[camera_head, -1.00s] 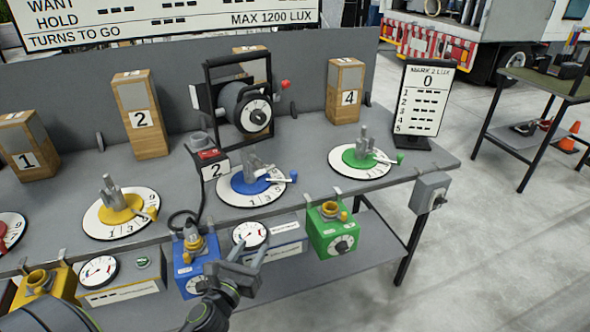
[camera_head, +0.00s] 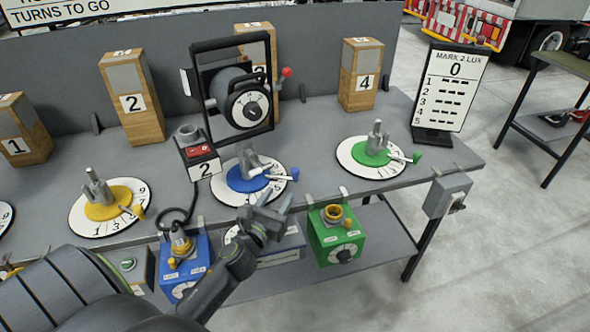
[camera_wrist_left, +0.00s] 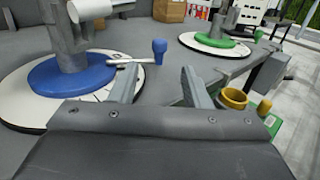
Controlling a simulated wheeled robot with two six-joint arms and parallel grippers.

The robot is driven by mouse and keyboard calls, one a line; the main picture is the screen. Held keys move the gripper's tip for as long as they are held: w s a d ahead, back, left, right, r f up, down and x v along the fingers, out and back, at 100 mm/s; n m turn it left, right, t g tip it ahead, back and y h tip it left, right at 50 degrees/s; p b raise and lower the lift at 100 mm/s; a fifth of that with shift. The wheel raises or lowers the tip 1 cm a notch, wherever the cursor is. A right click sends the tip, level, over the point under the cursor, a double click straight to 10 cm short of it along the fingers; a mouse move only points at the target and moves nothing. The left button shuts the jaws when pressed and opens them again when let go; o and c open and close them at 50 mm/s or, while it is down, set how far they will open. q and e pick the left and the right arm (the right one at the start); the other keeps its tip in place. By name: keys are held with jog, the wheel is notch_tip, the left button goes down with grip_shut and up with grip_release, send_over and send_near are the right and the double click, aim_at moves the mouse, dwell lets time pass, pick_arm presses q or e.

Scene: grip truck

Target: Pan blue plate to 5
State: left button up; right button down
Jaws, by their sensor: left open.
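The blue plate (camera_head: 241,181) is a blue disc on a white numbered dial (camera_head: 268,197), with a grey clamp post (camera_head: 247,160) on top and a small blue-ended handle at its right side. My left gripper (camera_head: 274,205) is open and empty, just in front of the dial's near right edge. In the left wrist view the blue plate (camera_wrist_left: 70,78) is at the left, and its blue knob (camera_wrist_left: 160,47) stands beyond the open fingers (camera_wrist_left: 160,85). The fingers appear apart from the knob. Part of the dial's numbers are hidden. My right gripper is not in view.
A yellow plate (camera_head: 103,207) and a green plate (camera_head: 371,154) flank the blue one. Blue (camera_head: 170,258) and green (camera_head: 322,243) boxes hang on the table's front edge. A sign (camera_head: 447,90) stands at right.

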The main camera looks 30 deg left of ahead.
aim_at(293, 174)
pick_arm(q)
jog(key=w, duration=0.3)
jog(key=w+a, duration=0.1)
jog(key=w, duration=0.3)
jog(key=w+a, duration=0.1)
jog(key=w, duration=0.2)
jog(key=shift+w+f+b, duration=0.1)
jog(key=shift+w+b, duration=0.2)
jog(key=shift+w, duration=0.35)
jog(key=shift+w+a, duration=0.1)
jog(key=shift+w, duration=0.05)
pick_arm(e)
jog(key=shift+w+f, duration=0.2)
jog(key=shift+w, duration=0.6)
pick_arm(q)
grip_shut()
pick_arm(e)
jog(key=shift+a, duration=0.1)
